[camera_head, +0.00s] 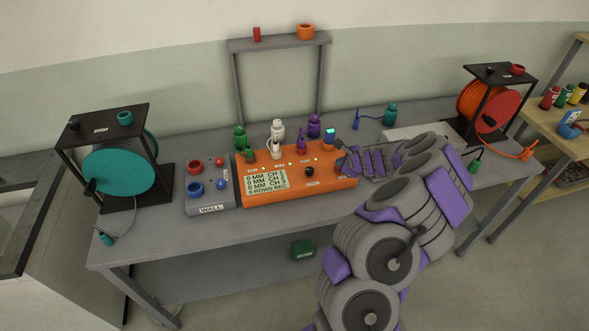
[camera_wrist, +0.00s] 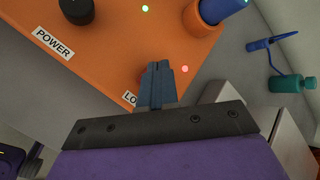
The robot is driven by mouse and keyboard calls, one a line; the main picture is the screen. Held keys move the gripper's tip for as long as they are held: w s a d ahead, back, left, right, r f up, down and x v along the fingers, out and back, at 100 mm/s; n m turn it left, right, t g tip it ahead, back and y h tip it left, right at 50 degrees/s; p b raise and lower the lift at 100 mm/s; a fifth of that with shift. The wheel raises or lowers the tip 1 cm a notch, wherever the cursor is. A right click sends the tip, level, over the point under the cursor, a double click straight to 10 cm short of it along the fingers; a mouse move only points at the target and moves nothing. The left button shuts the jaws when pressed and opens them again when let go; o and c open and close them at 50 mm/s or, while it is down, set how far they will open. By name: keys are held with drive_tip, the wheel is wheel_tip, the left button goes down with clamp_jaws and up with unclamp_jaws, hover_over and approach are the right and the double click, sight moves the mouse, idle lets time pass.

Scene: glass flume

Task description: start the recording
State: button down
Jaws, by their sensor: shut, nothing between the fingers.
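The orange recorder box (camera_head: 330,184) stands on the grey bench. Its display (camera_head: 266,183) shows 0 MM for its channels and 0 ROWS REC. A black knob (camera_head: 309,171) is on its front; in the wrist view, a black knob (camera_wrist: 78,10) has a POWER label (camera_wrist: 54,44) beside it. My gripper (camera_head: 343,166) is at the box's right end. In the wrist view its shut fingertips (camera_wrist: 158,68) are over the orange panel, partly covering a label (camera_wrist: 130,98) starting "LO". A small red light (camera_wrist: 185,69) glows beside the fingers. Whether they touch the panel is unclear.
A blue plug (camera_wrist: 222,8) sits in an orange ring beside a green light (camera_wrist: 145,8). Several plugs line the box's back edge. The grey WALL box (camera_head: 211,195) is left of it. A teal reel (camera_head: 118,168) and an orange reel (camera_head: 484,103) flank the bench.

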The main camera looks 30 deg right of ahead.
drive_tip(key=shift+r+p, duration=0.3)
drive_tip(key=shift+r, duration=0.25)
wheel_tip(320, 180, up, 6)
drive_tip(key=p, duration=0.6)
idle(0.6)
